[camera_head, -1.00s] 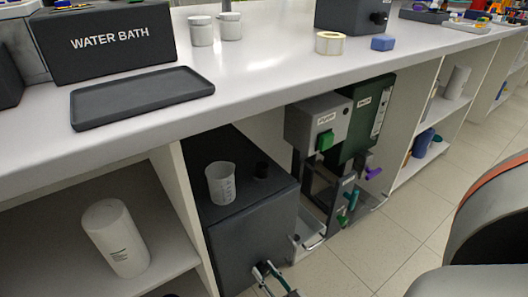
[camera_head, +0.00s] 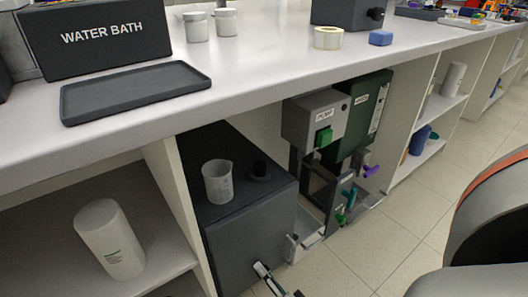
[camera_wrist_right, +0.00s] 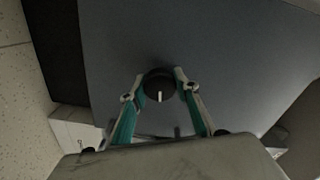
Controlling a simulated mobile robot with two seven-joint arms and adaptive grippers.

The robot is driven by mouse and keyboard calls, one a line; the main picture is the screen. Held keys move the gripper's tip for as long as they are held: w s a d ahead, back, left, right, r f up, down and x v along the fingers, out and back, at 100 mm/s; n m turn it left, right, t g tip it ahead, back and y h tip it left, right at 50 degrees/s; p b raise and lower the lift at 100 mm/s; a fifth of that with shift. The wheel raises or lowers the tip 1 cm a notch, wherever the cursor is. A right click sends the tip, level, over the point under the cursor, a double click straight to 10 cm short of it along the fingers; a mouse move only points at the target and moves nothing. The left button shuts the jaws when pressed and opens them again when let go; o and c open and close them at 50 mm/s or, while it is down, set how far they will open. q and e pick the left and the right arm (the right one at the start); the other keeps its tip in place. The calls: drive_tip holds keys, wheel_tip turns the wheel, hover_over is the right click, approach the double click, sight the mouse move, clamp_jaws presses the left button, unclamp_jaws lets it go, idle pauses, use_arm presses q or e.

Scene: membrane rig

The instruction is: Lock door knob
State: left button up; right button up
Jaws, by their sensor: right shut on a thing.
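The door knob (camera_wrist_right: 159,88) is a round black knob with a white mark that points down in the right wrist view. It sits on the dark grey front of a box-shaped unit (camera_head: 235,238) under the bench. My right gripper (camera_wrist_right: 160,84) has its two fingers on either side of the knob and is shut on it. In the head view my right gripper (camera_head: 264,270) shows at the bottom, against the unit's front, and hides the knob there. My left gripper is not in view.
A beaker (camera_head: 218,182) and a small black cap (camera_head: 260,169) stand on top of the unit. A pump box (camera_head: 315,118) and a green box (camera_head: 368,108) are to its right. A white shelf divider (camera_head: 180,210) is close on its left.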

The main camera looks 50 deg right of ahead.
drive_tip(key=shift+m, duration=1.1)
drive_tip(key=o, duration=1.1)
drive_tip(key=v, duration=0.7)
drive_tip(key=shift+s+a, duration=0.1)
drive_tip(key=shift+s, duration=0.2)
drive_tip(key=shift+r, duration=0.1)
